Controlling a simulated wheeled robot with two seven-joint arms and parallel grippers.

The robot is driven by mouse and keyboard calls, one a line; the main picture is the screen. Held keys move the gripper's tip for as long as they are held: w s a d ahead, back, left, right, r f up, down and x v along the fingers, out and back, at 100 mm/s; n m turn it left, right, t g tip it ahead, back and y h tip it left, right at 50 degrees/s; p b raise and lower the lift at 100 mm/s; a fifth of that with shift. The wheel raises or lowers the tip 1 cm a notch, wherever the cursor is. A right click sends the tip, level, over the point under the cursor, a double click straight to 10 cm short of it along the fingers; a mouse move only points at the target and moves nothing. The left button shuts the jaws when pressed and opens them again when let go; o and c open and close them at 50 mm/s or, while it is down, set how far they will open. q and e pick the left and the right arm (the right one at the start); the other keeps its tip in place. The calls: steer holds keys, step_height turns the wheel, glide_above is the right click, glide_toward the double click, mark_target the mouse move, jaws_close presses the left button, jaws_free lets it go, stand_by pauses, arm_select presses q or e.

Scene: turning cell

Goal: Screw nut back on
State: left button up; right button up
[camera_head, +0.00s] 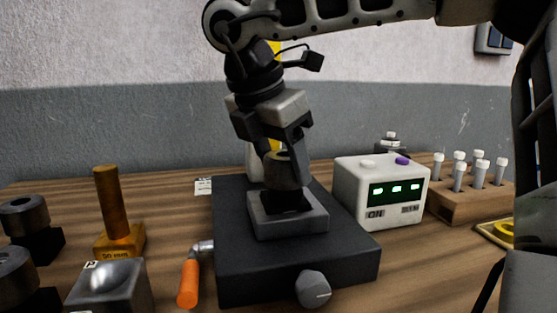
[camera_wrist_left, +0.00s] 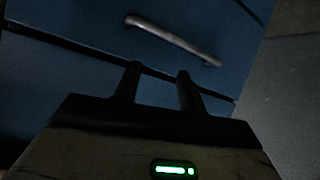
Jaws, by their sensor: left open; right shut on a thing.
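My right gripper (camera_head: 279,156) points down over the black fixture (camera_head: 235,252) in the head view. It is shut on a dark grey round part, apparently the nut (camera_head: 288,176). The nut is partly covered by the fingers. It sits just above the raised grey square block (camera_head: 258,230) on the fixture, over a dark piece in its middle. I cannot tell whether thread and nut touch. My left gripper (camera_wrist_left: 157,82) is open and empty in the left wrist view, away from the fixture and facing a dark blue cabinet front.
A white box with a green display (camera_head: 345,190) stands right of the fixture, with a wooden vial rack (camera_head: 455,207) beyond. An orange-handled crank (camera_head: 188,284), a brass post (camera_head: 112,205) and dark round parts (camera_head: 24,215) are at left. A cabinet handle (camera_wrist_left: 172,38) shows in the left wrist view.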

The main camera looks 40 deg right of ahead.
steer(key=m, duration=0.1)
steer(key=m+g, duration=0.1)
steer(key=m, duration=0.1)
steer(key=m+g+p, duration=0.1)
steer(key=m, duration=0.1)
steer(key=shift+s+d+r, duration=0.1)
steer(key=shift+d, duration=0.25)
steer(key=m+g+y+p, duration=0.1)
steer(key=m, duration=0.2)
steer(key=shift+s, duration=0.1)
steer(key=shift+f+m, duration=0.2)
steer(key=shift+m, duration=0.4)
steer(key=o, duration=1.1)
steer(key=shift+s+d, duration=0.1)
steer(key=shift+s, duration=0.15)
steer(key=shift+o, duration=0.2)
steer(key=shift+s+r, duration=0.1)
steer(key=shift+s, duration=0.05)
steer(key=shift+w, duration=0.2)
